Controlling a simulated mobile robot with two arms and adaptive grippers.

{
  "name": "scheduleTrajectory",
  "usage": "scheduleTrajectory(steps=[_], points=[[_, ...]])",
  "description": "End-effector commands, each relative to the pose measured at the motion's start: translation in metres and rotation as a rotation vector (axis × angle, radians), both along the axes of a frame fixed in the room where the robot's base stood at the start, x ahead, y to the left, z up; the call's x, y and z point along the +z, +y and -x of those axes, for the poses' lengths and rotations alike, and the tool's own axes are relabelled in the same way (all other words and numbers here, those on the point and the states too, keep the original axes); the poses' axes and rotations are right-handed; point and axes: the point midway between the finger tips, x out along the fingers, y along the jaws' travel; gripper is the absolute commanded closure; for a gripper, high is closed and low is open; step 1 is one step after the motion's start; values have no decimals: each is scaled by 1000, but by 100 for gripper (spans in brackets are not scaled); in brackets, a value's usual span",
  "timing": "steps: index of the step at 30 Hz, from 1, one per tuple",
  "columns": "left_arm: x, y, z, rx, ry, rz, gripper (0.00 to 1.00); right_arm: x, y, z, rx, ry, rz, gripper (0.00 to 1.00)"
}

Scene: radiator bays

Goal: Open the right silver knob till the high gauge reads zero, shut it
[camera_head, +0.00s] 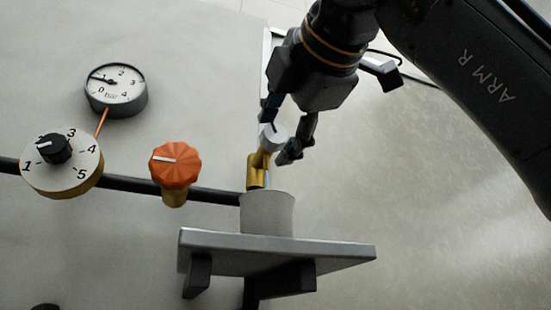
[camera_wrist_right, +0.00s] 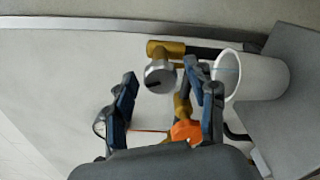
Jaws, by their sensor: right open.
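The silver knob (camera_head: 271,137) sits on a brass valve (camera_head: 256,172) at the end of a dark pipe. My right gripper (camera_head: 279,136) is open, with its fingers on either side of the knob. In the right wrist view the slotted knob (camera_wrist_right: 160,77) shows between and beyond the fingertips, closer to the right finger; I cannot tell whether they touch. The gauge (camera_head: 115,88), marked 0 to 4 bar, has its needle near 1. My left gripper is not in view.
A white cup (camera_head: 267,214) stands below the valve on a grey shelf (camera_head: 325,252). A thin bluish line shows at its mouth. An orange knob (camera_head: 175,166) and a numbered dial (camera_head: 60,162) are to the left. The wall at right is bare.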

Motion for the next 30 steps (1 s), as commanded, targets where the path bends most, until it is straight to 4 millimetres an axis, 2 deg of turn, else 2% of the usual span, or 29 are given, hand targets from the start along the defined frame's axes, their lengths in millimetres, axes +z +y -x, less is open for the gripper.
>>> scheduleTrajectory(steps=[6, 13, 18, 30], points=[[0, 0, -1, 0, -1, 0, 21, 2, -16, 47, 0, -5, -2, 44], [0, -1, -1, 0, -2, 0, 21, 1, -28, 84, -1, -3, -2, 44], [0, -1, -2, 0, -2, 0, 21, 0, -32, 94, 0, -2, -2, 44], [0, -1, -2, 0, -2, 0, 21, 0, -32, 95, -1, -1, -1, 44]])
